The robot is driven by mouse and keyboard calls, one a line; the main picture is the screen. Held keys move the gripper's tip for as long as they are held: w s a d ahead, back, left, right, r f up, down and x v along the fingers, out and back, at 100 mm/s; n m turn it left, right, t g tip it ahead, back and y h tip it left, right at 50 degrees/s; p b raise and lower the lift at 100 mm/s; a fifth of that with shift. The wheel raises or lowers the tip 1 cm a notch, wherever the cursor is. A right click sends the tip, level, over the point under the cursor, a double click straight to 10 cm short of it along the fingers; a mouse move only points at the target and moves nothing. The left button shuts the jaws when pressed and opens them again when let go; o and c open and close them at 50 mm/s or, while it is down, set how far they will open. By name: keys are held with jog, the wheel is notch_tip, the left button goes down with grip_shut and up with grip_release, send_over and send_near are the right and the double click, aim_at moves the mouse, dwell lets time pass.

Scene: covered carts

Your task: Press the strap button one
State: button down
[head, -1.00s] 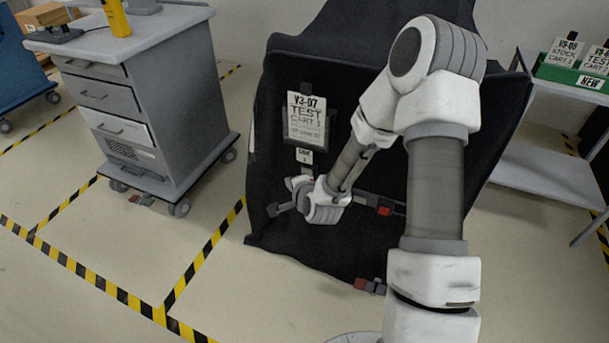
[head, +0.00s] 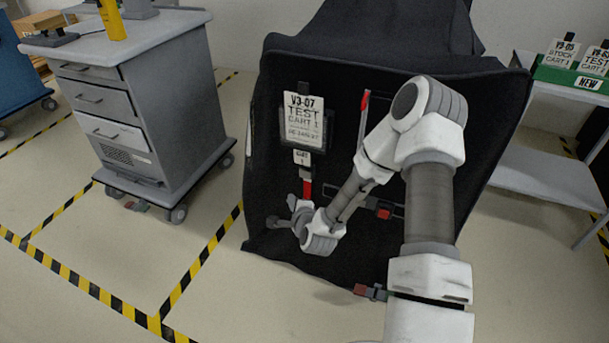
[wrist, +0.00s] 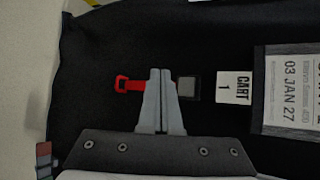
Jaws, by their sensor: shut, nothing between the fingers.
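A cart under a black cover (head: 345,75) stands in the middle of the head view. Below its tall label, a red strap piece (head: 306,188) hangs under a small card marked 1 (head: 302,157). In the wrist view, my gripper (wrist: 160,74) is shut and empty in front of the cover. The red piece (wrist: 128,84) lies just left of its fingers and a grey square buckle (wrist: 189,87) just right. The fingers hide what lies between them; contact cannot be told. A red-buttoned buckle (head: 384,213) sits right of my wrist, and another (head: 370,291) lower down.
A grey drawer cart (head: 150,100) stands to the left. A shelf (head: 550,180) with a green bin (head: 570,75) stands to the right. Another red strap piece (head: 364,102) shows beside my arm. Floor with yellow-black tape is free at front left.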

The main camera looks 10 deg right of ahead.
aim_at(303, 176)
jog(key=w+d, duration=0.4)
jog(key=w, duration=0.2)
jog(key=shift+d+b, duration=0.2)
jog(key=shift+b, duration=0.1)
jog(key=shift+w+d, duration=0.1)
dwell(1.8)
jog(key=shift+w+d, duration=0.15)
jog(key=shift+w, duration=0.1)
jog(key=shift+w+d+b, duration=0.4)
jog(key=shift+w+b, duration=0.05)
jog(key=shift+w, duration=0.05)
dwell(0.8)
dwell(0.3)
jog(key=shift+s+a, duration=0.6)
jog(key=shift+s, duration=0.25)
